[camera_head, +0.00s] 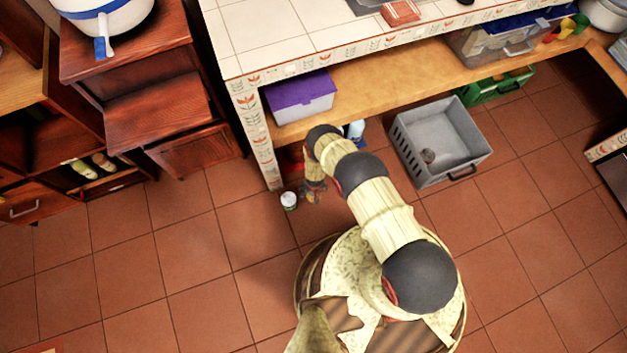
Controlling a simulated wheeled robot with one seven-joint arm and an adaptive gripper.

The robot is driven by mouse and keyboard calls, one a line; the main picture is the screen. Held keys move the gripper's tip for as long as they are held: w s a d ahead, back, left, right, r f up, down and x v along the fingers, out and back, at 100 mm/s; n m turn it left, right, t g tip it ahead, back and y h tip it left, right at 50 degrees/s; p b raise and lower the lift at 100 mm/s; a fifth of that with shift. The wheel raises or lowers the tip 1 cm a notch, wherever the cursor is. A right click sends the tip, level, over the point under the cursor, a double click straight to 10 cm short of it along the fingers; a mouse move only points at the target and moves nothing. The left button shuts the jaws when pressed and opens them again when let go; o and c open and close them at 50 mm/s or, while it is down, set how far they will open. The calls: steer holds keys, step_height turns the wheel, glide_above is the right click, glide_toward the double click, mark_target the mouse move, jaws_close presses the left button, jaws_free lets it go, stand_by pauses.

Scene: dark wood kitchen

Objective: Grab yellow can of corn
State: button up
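A small can (289,201) stands upright on the tiled floor, close to the corner leg of the tiled counter. I see its pale top and a whitish, greenish side; at this size I cannot make out a yellow label or whether it is corn. My gripper (313,196) hangs low just to the right of the can, seemingly apart from it. My arm reaches down over the floor from the lower right. The gripper is small and partly hidden by the arm, so I cannot tell whether its fingers are open.
The tiled counter (290,45) has a wooden shelf (375,84) with a purple-lidded box (300,95). A grey crate (440,140) with a small dark item stands on the floor to the right. Dark wooden drawers (160,110) stand at left. The floor in front is clear.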

steer(key=shift+f, duration=0.55)
steer(key=shift+r, duration=0.1)
steer(key=shift+c, duration=0.3)
steer(key=shift+c, duration=0.5)
steer(key=c, duration=1.5)
steer(key=shift+w, duration=0.1)
steer(key=shift+c, duration=0.4)
